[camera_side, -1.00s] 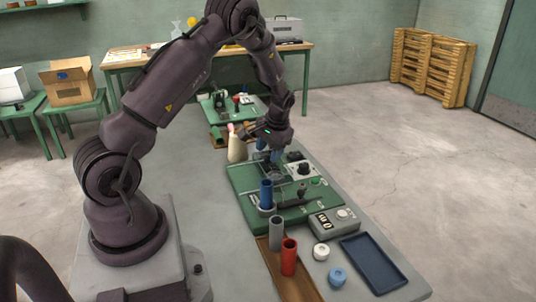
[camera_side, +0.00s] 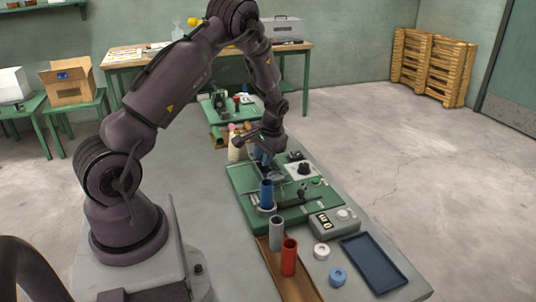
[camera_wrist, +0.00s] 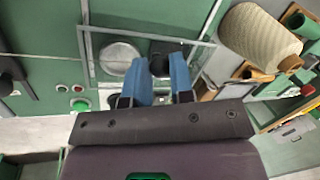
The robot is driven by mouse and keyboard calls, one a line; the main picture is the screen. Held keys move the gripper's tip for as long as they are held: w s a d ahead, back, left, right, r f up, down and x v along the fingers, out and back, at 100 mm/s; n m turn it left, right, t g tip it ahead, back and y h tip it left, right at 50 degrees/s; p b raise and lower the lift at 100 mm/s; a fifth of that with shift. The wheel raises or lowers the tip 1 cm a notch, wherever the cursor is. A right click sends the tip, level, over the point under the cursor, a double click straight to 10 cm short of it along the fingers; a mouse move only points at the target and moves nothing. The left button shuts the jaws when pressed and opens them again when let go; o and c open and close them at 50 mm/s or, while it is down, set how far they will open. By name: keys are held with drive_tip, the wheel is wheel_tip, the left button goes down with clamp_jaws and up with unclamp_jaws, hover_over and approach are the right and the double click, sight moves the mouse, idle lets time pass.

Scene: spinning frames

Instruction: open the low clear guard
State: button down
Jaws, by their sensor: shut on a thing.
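The low clear guard (camera_wrist: 130,35) shows in the wrist view as a see-through panel with thin grey edges. A round metal disc (camera_wrist: 119,58) and green machine bed show around and through it. In the side view the guard is too small and too covered by my arm to tell its angle. My gripper (camera_wrist: 159,64) has blue fingers, shut on a small dark piece, which looks like the guard's handle, at the guard's edge. In the side view my gripper (camera_side: 265,158) is low over the far part of the green machine (camera_side: 240,184).
A cream yarn cone (camera_wrist: 260,38) stands close beside the guard. A blue tube (camera_side: 266,194), a grey tube (camera_side: 276,232) and a red tube (camera_side: 289,257) stand nearer the camera. A control box (camera_side: 334,222) and an empty blue tray (camera_side: 374,262) lie at the right.

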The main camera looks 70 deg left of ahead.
drive_tip(key=s, duration=0.6)
drive_tip(key=shift+s, duration=0.4)
drive_tip(key=c, duration=1)
unclamp_jaws()
drive_tip(key=shift+r, duration=0.1)
drive_tip(key=v, duration=1.3)
